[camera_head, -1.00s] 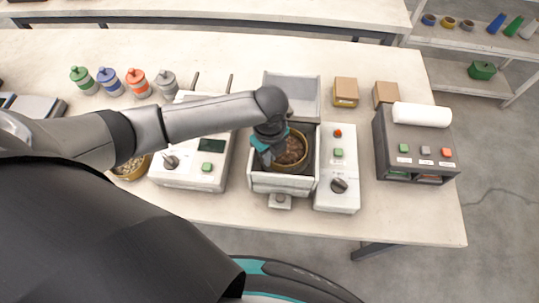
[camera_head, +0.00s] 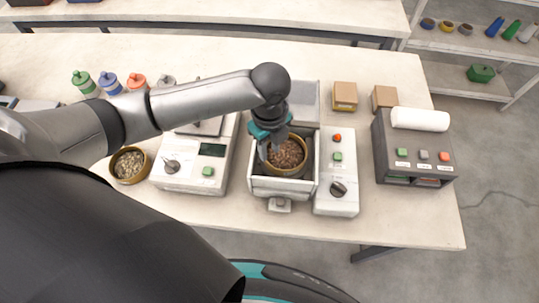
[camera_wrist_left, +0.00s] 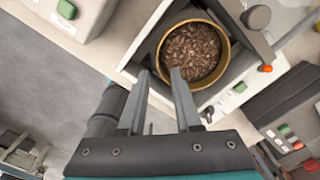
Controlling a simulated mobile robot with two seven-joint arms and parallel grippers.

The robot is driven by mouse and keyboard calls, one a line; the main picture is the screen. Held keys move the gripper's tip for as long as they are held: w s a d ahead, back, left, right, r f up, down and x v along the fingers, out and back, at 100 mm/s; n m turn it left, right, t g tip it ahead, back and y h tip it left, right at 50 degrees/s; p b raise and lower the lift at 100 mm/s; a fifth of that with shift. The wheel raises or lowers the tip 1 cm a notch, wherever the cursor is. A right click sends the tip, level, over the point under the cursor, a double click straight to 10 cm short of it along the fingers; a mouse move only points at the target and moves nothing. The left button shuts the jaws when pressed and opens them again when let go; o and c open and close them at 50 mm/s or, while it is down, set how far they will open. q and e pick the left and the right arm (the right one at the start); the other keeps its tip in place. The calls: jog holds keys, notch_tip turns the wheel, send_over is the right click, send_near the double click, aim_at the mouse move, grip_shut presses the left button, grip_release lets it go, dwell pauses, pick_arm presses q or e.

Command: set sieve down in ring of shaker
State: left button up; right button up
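The sieve (camera_head: 287,172), a round brass-coloured pan with brown pellets, sits in the recess of the white shaker (camera_head: 282,188). It looks level; its base and the ring beneath are hidden. In the left wrist view the sieve rim (camera_wrist_left: 224,40) lies just beyond my fingertips, inside the shaker's frame. My left gripper (camera_head: 276,150) is over the sieve's back left edge. In the left wrist view its two fingers (camera_wrist_left: 161,72) are apart with a clear gap and nothing held between them. My right gripper is in neither view.
The shaker's control box (camera_head: 337,180) stands right of the recess, and a dark label machine (camera_head: 410,150) further right. A scale (camera_head: 190,165) and a round dish of pale pellets (camera_head: 130,165) are to the left. Small brown boxes (camera_head: 345,97) stand behind.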

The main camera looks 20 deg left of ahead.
pick_arm(q)
notch_tip(320, 180, up, 5)
jog(key=shift+r, duration=0.2)
dwell(1.1)
